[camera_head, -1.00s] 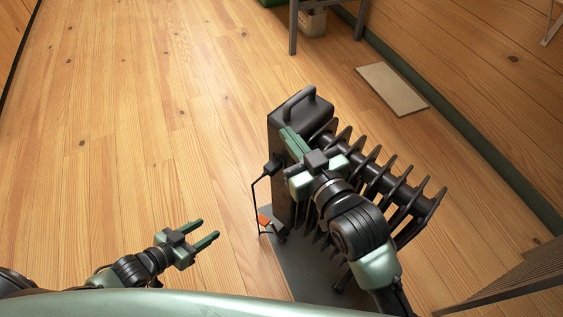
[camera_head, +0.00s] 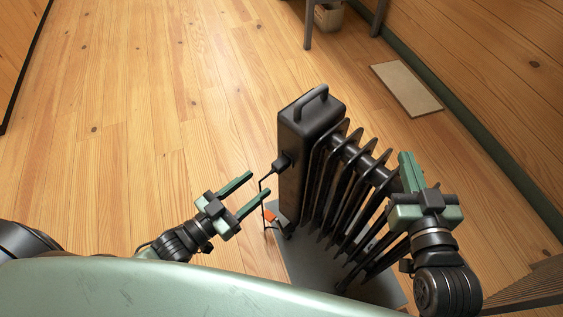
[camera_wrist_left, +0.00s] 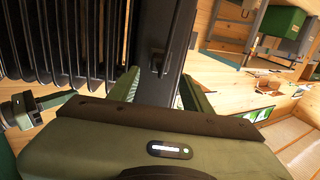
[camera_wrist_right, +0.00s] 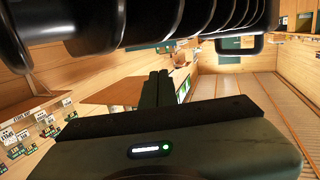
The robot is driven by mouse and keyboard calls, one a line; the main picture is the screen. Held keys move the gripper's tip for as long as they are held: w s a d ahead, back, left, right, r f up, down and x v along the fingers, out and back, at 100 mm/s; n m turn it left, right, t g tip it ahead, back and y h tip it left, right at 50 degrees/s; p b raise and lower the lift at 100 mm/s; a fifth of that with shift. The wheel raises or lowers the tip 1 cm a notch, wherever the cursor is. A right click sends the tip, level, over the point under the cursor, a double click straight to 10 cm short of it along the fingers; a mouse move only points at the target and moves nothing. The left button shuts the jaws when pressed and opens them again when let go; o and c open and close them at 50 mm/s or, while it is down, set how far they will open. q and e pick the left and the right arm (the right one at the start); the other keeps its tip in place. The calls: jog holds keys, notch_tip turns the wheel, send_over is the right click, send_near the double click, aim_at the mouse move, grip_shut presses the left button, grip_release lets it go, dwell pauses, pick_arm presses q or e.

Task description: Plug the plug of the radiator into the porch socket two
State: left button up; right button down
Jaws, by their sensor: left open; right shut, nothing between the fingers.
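The dark finned radiator (camera_head: 345,170) stands upright on a grey mat, with a handle on its tall end box. A black block (camera_head: 283,161), which looks like the plug, sits on the box's left side with a thin cord running down from it. The left wrist view shows a dark fitting (camera_wrist_left: 158,62) on the box. My left gripper (camera_head: 259,184) is open and empty, its fingers pointing toward that block, slightly short of it. My right gripper (camera_head: 407,160) is shut and empty beside the radiator's right fins; its fingers (camera_wrist_right: 156,88) are together. I cannot identify porch socket two.
The grey mat (camera_head: 310,270) lies under the radiator. A small orange piece (camera_head: 271,216) is by its lower left corner. A beige board (camera_head: 406,88) lies near the right wall, and a basket (camera_head: 329,16) sits under a stand behind. The floor to the left is clear.

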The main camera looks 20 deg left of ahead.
aim_at(274, 169)
jog(key=shift+w+a+r, duration=0.1)
jog(key=shift+r, duration=0.25)
pick_arm(q)
jog(key=b+x, duration=0.2)
jog(key=x, duration=0.3)
jog(key=shift+x, duration=1.9)
pick_arm(e)
notch_tip(274, 169, up, 8)
jog(key=t+y, duration=0.1)
jog(key=t, duration=0.3)
jog(key=shift+s+a+f+t, duration=0.25)
jog(key=shift+s+a+t, duration=0.05)
jog(key=shift+a+t, duration=0.1)
jog(key=shift+f, duration=0.1)
pick_arm(q)
jog(key=shift+p, duration=0.4)
pick_arm(e)
jog(key=shift+w+f+g, duration=0.25)
jog(key=shift+f+g, duration=0.55)
jog(key=shift+f, duration=0.4)
jog(key=shift+w+d+f+g, duration=0.1)
jog(key=shift+w+f+g, duration=0.05)
jog(key=shift+f+g, duration=0.2)
jog(key=shift+d+f+g, duration=0.1)
jog(key=shift+f+g, duration=0.25)
jog(key=shift+f, duration=0.45)
